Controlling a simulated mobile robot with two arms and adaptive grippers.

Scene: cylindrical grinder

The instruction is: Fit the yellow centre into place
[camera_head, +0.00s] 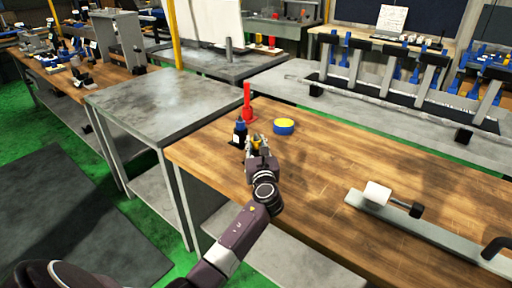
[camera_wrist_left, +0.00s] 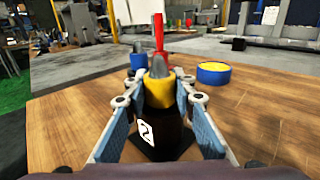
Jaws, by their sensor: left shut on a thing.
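The yellow centre (camera_wrist_left: 157,93), a yellow collar with a grey cone tip, stands upright between the fingers of my left gripper (camera_wrist_left: 158,103) in the wrist view. My left gripper is shut on it. A black holder (camera_wrist_left: 160,132) with a white "2" label is directly below the yellow collar. I cannot tell whether the centre is fully seated in it. In the head view my left gripper (camera_head: 257,143) is over the wooden table near its far left corner, with a bit of yellow between the fingers. My right gripper is not in view.
A blue centre (camera_head: 240,125) in a black holder stands just behind the gripper. A tall red centre (camera_head: 247,100) is behind that. A blue ring with a yellow top (camera_head: 284,126) lies to the right. A grey bar with a white block (camera_head: 377,192) lies right. The wooden table (camera_head: 310,185) between is clear.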

